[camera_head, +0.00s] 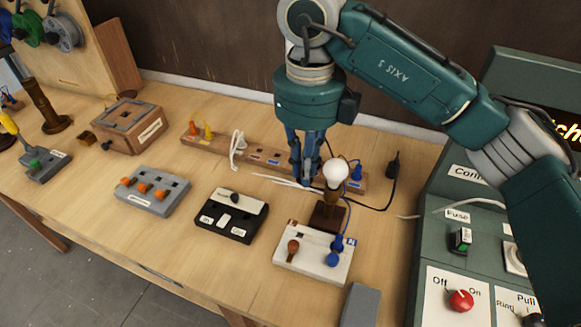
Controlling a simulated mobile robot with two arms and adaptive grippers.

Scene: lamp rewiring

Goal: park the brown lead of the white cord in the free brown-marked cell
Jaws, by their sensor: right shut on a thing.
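My right gripper (306,180) points down over the back middle of the table, just left of the lamp bulb (335,171). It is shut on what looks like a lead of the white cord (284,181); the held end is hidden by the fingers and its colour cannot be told. A long wooden rail of cells (262,158) runs behind, with small coloured marks along its front. Orange and yellow plugs stand at its left end and a blue plug (356,172) near its right end. Its middle is partly covered by my gripper. My left gripper is not in view.
A white terminal block (312,263) with brown and blue knobs stands in front of the lamp's wooden base (327,216). A black box (231,217) and a grey box with orange knobs (152,191) stand left. A green control console (470,225) fills the right.

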